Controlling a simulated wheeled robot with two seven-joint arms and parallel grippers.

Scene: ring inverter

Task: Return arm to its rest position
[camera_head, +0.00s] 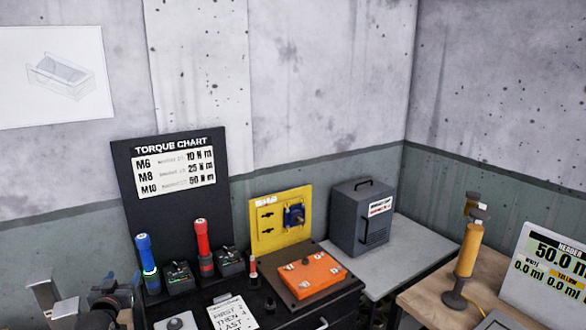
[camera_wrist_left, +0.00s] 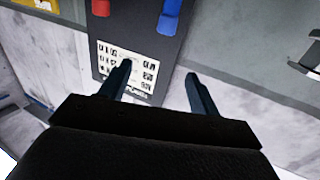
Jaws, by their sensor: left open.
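My left gripper (camera_head: 108,300) is at the lower left corner of the head view, partly cut off, left of the dark bench. In the left wrist view its two dark fingers (camera_wrist_left: 157,80) are apart with nothing between them. Beyond the fingers, upside down in that view, is the torque chart board (camera_wrist_left: 165,45). My right gripper shows in neither view.
A blue tool (camera_head: 147,258) and a red tool (camera_head: 203,245) stand before the torque chart (camera_head: 175,165). An orange plate (camera_head: 312,275), yellow board (camera_head: 268,232) and grey box (camera_head: 362,225) lie further right. A yellow cylinder (camera_head: 468,250) stands beside a display (camera_head: 548,270).

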